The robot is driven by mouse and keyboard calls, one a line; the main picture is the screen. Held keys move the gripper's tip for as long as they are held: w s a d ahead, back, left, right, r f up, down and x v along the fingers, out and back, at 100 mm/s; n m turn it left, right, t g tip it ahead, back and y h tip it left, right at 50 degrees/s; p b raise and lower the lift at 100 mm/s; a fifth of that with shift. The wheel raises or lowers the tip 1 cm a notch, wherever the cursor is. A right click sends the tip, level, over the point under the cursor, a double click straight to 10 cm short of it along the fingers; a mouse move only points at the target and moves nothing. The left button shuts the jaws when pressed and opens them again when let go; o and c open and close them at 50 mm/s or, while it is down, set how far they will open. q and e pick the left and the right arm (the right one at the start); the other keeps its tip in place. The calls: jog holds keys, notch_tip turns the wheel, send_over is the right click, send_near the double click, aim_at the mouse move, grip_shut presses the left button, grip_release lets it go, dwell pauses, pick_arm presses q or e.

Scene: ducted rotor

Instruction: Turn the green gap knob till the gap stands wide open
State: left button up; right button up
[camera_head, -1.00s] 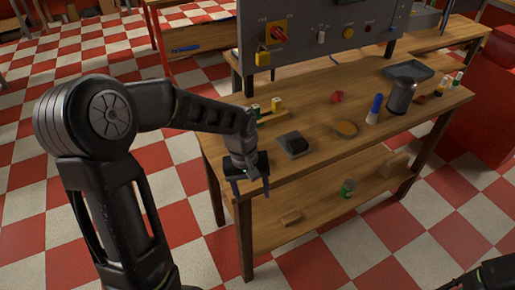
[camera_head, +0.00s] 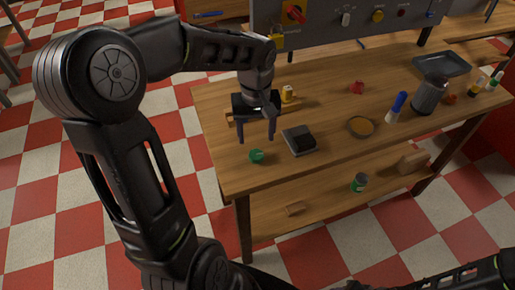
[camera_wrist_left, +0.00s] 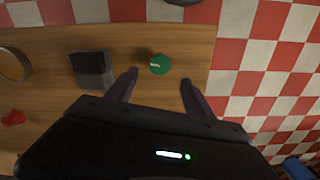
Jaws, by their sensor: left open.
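The green knob (camera_head: 256,155) is on the wooden table top near its front left corner. The left wrist view shows it from above as a round green knob (camera_wrist_left: 160,64) with a pale mark. My left gripper (camera_head: 256,138) is open and empty, fingers pointing down. In the head view the knob shows just below the fingertips. In the left wrist view the knob lies between and slightly beyond the fingertips (camera_wrist_left: 160,76); I see no contact. I cannot make out the gap itself. My right gripper is out of view.
A dark block on a grey base (camera_head: 300,139) sits right of the knob. A grey control panel (camera_head: 340,30) stands at the back.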

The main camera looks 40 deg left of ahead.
aim_at(257, 154)
pick_arm(q)
notch_tip(257, 154, down, 8)
jog(key=shift+r+p, duration=0.15)
jog(key=shift+p, duration=0.4)
grip_shut()
dwell(0.5)
